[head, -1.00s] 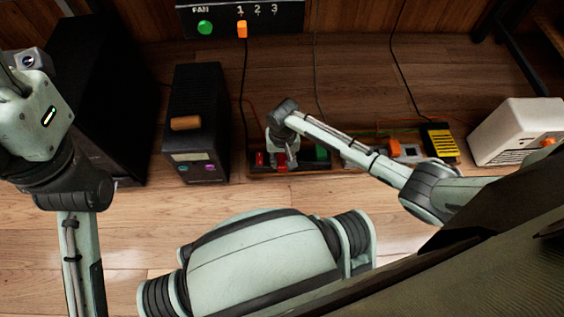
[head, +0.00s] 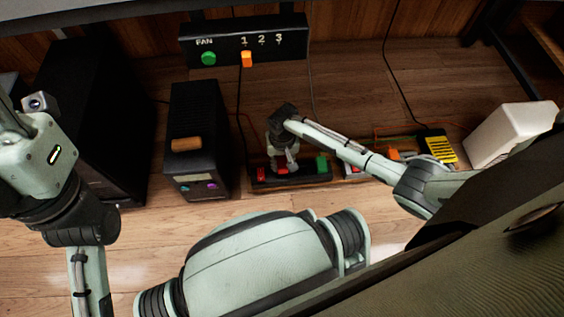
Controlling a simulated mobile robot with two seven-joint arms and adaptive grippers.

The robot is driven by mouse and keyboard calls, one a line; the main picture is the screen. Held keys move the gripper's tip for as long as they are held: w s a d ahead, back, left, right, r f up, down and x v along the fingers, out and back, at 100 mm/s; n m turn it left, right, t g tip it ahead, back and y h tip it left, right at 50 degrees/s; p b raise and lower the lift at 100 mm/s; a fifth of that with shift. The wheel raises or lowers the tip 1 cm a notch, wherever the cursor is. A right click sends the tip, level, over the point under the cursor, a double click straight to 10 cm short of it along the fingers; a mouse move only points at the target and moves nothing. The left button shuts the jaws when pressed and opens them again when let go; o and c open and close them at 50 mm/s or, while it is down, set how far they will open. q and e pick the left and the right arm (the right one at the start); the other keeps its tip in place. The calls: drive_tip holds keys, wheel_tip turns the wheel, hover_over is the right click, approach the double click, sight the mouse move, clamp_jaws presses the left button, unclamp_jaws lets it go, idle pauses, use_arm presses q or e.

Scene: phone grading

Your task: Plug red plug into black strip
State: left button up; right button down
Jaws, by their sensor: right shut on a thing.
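The black strip (head: 263,183) lies on the floor near the middle of the head view, in front of the wall. My right gripper (head: 284,169) points down over it and is shut on a small red piece (head: 283,171), which looks like the red plug. The fingers partly hide it, and I cannot tell whether it is seated in the strip. Another red part (head: 260,173) shows at the strip's left end, and a green part (head: 321,163) stands on its right side. My left wrist is at the left edge; its fingers are not clearly visible.
A black box with an orange handle (head: 186,145) stands left of the strip. A larger black case (head: 108,130) is further left. A panel marked FAN 1 2 3 (head: 280,42) is behind. A yellow-black block (head: 440,149) and a white box (head: 512,133) stand at right. Thin cables run behind the strip.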

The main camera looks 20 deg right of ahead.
drive_tip(key=shift+f+b, duration=0.8)
drive_tip(key=shift+f, duration=0.8)
idle(1.1)
drive_tip(key=c, duration=1.1)
unclamp_jaws()
wheel_tip(320, 180, up, 11)
drive_tip(key=shift+f, duration=0.15)
drive_tip(key=shift+r, duration=0.65)
